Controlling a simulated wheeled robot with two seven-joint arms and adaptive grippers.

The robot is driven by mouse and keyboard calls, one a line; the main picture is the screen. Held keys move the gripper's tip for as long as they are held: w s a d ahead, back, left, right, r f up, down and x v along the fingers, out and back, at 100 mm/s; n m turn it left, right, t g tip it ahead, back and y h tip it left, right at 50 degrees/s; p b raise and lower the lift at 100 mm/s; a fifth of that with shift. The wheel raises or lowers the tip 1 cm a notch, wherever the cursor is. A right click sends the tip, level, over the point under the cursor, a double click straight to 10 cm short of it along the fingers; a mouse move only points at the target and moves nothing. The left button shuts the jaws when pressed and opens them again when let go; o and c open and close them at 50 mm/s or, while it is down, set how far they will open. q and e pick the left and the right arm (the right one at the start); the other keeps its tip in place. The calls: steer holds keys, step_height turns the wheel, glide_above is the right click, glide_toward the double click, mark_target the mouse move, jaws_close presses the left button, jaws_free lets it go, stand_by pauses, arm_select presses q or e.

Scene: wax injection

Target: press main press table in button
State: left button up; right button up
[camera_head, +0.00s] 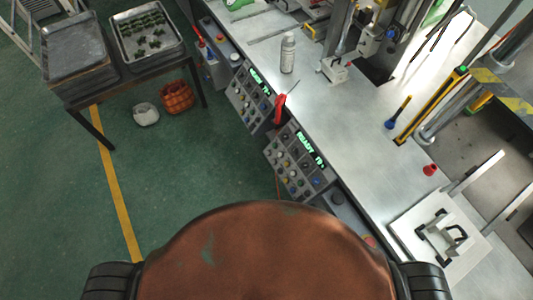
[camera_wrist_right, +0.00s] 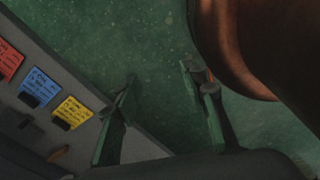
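Two control panels with lit green READY displays sit along the left edge of the metal worktable, in the head view: a far panel (camera_head: 250,98) and a near panel (camera_head: 298,165). Both carry rows of small coloured buttons and knobs. Their labels are too small to read, so I cannot tell which is the main press table in button. My right gripper (camera_wrist_right: 160,74) is open and empty in the right wrist view, its two fingers apart over green floor. A grey panel (camera_wrist_right: 75,85) with red, blue and yellow labels lies left of and below the fingers. My left gripper is not in view.
The metal worktable (camera_head: 355,130) holds a spray bottle (camera_head: 288,53), a red tool (camera_head: 280,108) near its edge and a red cap (camera_head: 430,169). A white plate with a clamp (camera_head: 405,226) is at right. A cart with trays (camera_head: 110,75) stands at left.

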steer(key=shift+w+a, duration=0.15)
steer(key=shift+a, duration=0.05)
steer(key=c, duration=0.9)
jaws_close()
steer(key=shift+d, duration=0.2)
